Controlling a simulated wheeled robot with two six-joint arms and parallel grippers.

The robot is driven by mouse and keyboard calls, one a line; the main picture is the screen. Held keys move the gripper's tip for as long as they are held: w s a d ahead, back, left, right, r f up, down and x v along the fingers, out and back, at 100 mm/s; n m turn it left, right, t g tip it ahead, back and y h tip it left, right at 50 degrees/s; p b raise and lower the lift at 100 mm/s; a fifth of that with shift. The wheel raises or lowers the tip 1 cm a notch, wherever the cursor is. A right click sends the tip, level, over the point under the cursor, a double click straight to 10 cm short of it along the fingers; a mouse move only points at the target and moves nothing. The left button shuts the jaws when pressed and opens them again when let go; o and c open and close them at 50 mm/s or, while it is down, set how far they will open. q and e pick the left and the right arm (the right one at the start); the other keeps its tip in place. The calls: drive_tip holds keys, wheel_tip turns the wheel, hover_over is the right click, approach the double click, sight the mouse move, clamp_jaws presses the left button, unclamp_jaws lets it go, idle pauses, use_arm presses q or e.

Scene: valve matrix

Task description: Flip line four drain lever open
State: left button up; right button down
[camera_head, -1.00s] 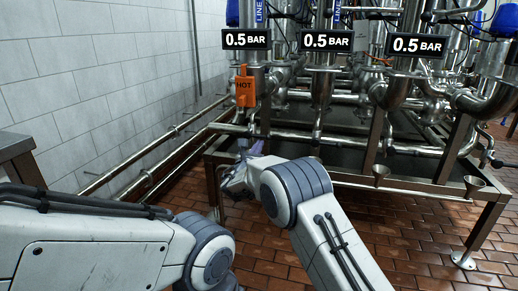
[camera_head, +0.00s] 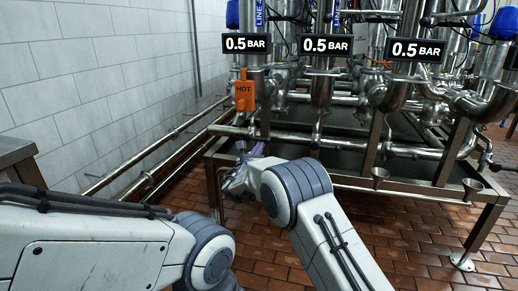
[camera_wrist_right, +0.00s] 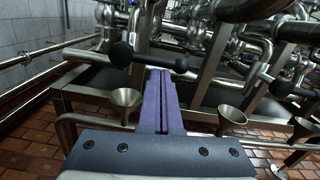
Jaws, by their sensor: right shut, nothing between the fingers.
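In the head view the line four pipe stands behind a blue LINE label (camera_head: 260,13) and a 0.5 BAR display (camera_head: 246,41). An orange HOT tag (camera_head: 244,94) hangs below it. My right gripper (camera_head: 256,150) is low in front of this pipework, with its purple fingers partly hidden by my wrist. In the right wrist view its fingers (camera_wrist_right: 161,75) are shut and empty. A black lever with a rounded end (camera_wrist_right: 121,54) lies across just beyond the fingertips; contact cannot be told. My left gripper is out of view.
A steel frame (camera_head: 212,185) carries the pipework. Steel funnels (camera_wrist_right: 126,98) sit along its front edge. Another black handle (camera_wrist_right: 283,87) shows at right. A tiled wall (camera_head: 120,90) and long pipes border the left. The brick floor (camera_head: 400,260) in front is clear.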

drive_tip(key=shift+r+n+p, duration=0.25)
drive_tip(key=shift+n+p, duration=0.05)
wheel_tip(320, 180, up, 6)
drive_tip(key=a+n+y+p, duration=0.1)
drive_tip(key=a+n+p, duration=0.2)
drive_tip(key=n+p, duration=1.1)
drive_tip(key=shift+w+n+p, duration=0.4)
drive_tip(key=shift+n, duration=0.4)
drive_tip(key=shift+a+r, duration=0.1)
